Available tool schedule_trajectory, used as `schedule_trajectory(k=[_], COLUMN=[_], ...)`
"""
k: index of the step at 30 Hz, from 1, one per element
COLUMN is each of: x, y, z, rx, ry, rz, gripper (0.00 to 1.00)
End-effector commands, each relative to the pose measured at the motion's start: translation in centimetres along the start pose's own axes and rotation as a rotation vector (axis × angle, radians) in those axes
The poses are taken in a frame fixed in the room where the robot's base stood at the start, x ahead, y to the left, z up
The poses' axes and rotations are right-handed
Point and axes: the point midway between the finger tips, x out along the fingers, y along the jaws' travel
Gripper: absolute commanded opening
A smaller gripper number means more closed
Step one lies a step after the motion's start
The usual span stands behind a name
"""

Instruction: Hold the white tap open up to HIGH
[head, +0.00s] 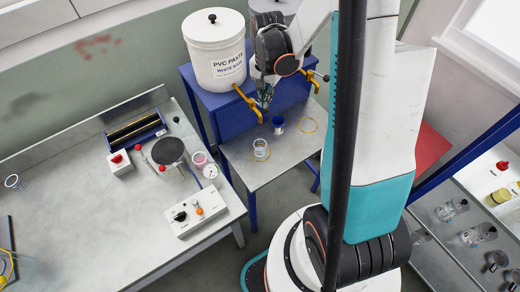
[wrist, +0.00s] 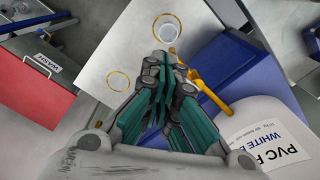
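The white tap (head: 247,104) is a yellow fitting on the front of the white bucket (head: 212,55), labelled PVC PASTE WHITE BASE. In the wrist view the yellow tap (wrist: 208,92) sits just right of my fingers. My gripper (head: 265,96) points down close beside the tap; its fingertips (wrist: 172,62) are together with nothing visible between them. I cannot tell if they touch the tap. A clear cup (head: 261,152) stands in a yellow ring on the grey table (head: 240,170). No HIGH mark is readable.
Another yellow tap (head: 309,78) is right of my gripper, on the blue stand (head: 212,107). An empty yellow ring (head: 307,124) lies on the table.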

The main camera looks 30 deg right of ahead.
Motion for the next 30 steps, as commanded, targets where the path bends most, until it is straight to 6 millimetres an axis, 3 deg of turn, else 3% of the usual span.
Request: schedule_trajectory(k=[30], x=[4.2], y=[0.0], z=[0.0], rx=[0.0], ry=[0.001], rz=[-0.001], gripper=[0.0])
